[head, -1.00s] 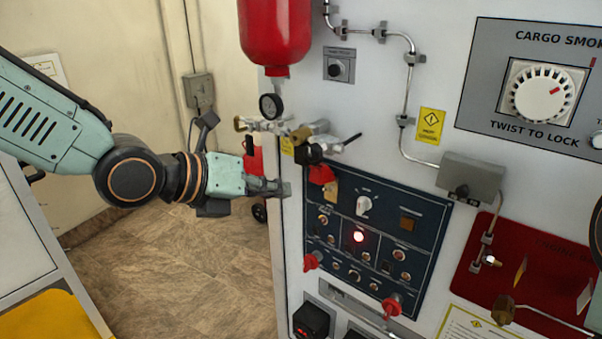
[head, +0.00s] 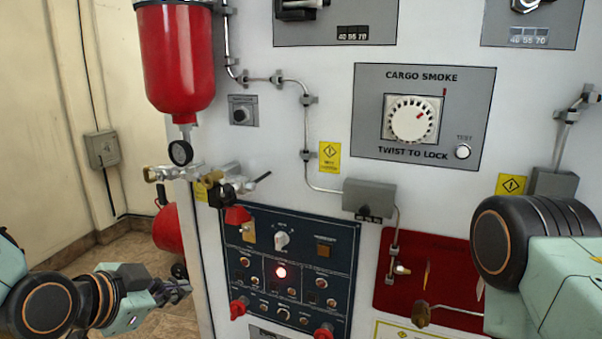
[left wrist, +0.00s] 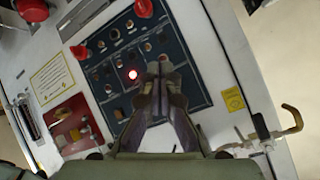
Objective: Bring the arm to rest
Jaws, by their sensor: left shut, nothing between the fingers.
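My left gripper (head: 178,290) is at the lower left of the head view, in front of the floor and left of the white panel's edge. Its fingers are shut and empty. In the left wrist view the closed fingers (left wrist: 160,75) point toward the dark blue control panel (left wrist: 140,60), apart from it as far as I can tell. The dark blue control panel (head: 300,262) has a lit red lamp (head: 280,272), several knobs and red handles. A link of my right arm (head: 560,270) shows at the right edge; its gripper is out of view.
A red cylinder (head: 176,60) with a gauge (head: 180,152) and brass valves (head: 205,176) hangs at the panel's left edge. A cargo smoke dial (head: 411,118) is above. A red plate (head: 440,265) sits lower right. A red extinguisher (head: 167,228) stands behind the edge. Floor at left is clear.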

